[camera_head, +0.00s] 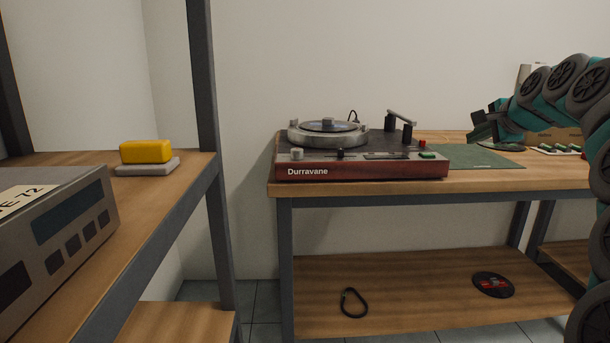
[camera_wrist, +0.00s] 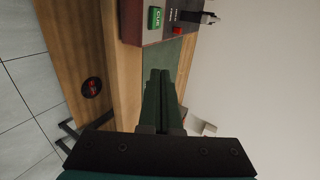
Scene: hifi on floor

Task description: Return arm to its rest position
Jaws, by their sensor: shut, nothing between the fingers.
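My gripper (camera_head: 483,138) is at the right in the head view, at the end of my teal and black arm. It hangs in the air above or near the green mat on the workbench, right of the turntable. In the wrist view my gripper (camera_wrist: 161,80) shows its two dark fingers side by side, shut with nothing between them. My arm reaches in from the right edge of the head view, bent over the right part of the bench.
A red-fronted turntable (camera_head: 340,150) stands left of the green mat (camera_head: 470,156) on the workbench (camera_head: 400,187). The lower shelf holds a black loop (camera_head: 353,303) and a dark disc (camera_head: 493,284). On the left rack are a yellow block (camera_head: 146,151) and a grey device (camera_head: 55,245).

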